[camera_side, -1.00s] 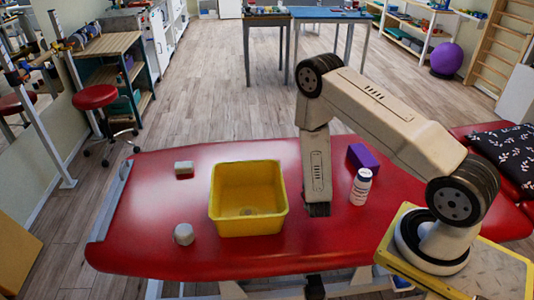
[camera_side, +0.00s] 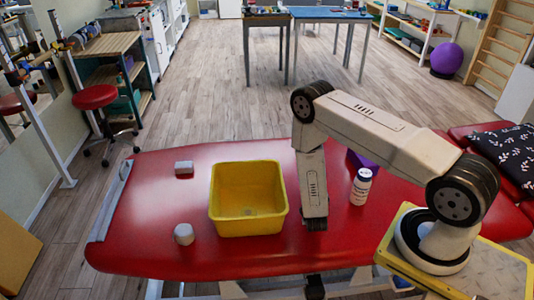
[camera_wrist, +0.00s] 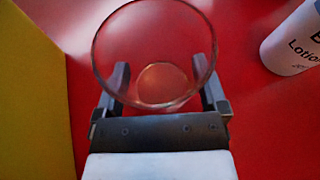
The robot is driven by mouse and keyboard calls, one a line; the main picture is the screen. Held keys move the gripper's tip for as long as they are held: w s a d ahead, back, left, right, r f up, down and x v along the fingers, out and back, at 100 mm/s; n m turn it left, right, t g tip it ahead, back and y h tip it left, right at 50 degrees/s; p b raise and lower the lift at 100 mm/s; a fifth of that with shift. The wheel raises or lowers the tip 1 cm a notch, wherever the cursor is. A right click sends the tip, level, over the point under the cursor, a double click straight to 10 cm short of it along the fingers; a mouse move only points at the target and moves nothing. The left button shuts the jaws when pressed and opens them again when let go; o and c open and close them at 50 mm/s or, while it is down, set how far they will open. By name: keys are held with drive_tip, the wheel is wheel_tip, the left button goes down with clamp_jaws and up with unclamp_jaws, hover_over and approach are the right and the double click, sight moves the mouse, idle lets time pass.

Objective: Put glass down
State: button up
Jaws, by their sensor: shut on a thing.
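A clear glass (camera_wrist: 153,48) stands between the two fingers of my gripper (camera_wrist: 165,88) in the wrist view, seen from above with its round rim toward the camera. The fingers are shut on it from both sides. Red tabletop shows through it; I cannot tell whether its base touches the surface. In the side view my gripper (camera_side: 315,223) is low over the red treatment table (camera_side: 160,225), just right of the yellow bin. The glass cannot be made out there.
The yellow bin (camera_side: 248,222) is close on the left. The table's front strip is clear.

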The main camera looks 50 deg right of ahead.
drive_tip(key=shift+f, duration=0.35)
drive_tip(key=shift+f, duration=0.2)
drive_tip(key=o, duration=1.2)
drive_tip(key=shift+r, duration=0.15)
drive_tip(key=shift+a, duration=0.1)
drive_tip(key=shift+v, duration=5.95)
